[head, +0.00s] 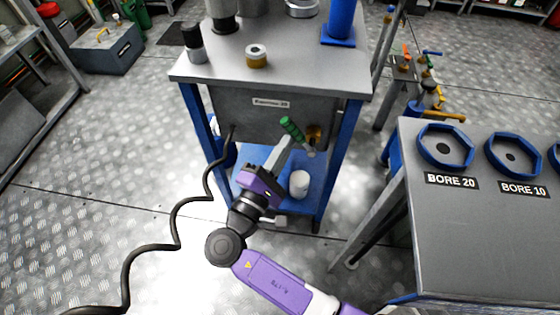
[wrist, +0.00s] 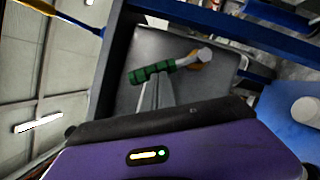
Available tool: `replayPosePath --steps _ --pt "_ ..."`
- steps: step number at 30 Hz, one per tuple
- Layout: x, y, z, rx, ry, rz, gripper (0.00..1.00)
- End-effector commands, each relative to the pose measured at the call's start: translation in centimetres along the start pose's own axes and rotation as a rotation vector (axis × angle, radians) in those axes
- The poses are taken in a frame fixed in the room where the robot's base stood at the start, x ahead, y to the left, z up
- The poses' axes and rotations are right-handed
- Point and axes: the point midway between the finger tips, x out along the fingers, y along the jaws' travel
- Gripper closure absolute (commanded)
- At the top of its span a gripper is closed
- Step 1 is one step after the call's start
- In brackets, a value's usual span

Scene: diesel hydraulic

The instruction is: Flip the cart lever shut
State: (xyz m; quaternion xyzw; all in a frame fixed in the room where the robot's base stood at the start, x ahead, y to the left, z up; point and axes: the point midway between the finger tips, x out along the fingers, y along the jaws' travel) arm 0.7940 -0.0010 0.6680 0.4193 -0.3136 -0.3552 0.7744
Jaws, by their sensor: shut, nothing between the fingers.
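The cart (head: 270,68) stands in the middle of the head view, with blue legs and a grey top. On its grey front panel (head: 225,104) is a lever with a green ribbed handle (head: 291,129) and a brass fitting (head: 315,133). In the wrist view the green handle (wrist: 152,72) lies slantwise, its metal end and brass part at the upper right. My gripper (head: 287,141) is shut and empty. Its fingertips (wrist: 157,80) are at the handle's near side in the wrist view; I cannot tell whether they touch it.
A white cylinder (head: 299,184) stands on the cart's blue lower shelf. A black hose (head: 178,222) runs to the cart's left side. A grey table (head: 480,235) with blue bore rings stands at the right. Open metal floor (head: 110,170) lies at the left.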

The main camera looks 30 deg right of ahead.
Motion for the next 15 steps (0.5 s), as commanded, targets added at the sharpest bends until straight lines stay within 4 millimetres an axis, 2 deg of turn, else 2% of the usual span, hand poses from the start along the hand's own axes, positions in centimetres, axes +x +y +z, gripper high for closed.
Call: replayPosePath --steps 4,15 --pt "0.6 0.7 1.3 0.129 -0.004 -0.054 1.0" --pt "1.4 0.7 3.2 0.388 -0.003 -0.163 1.0"
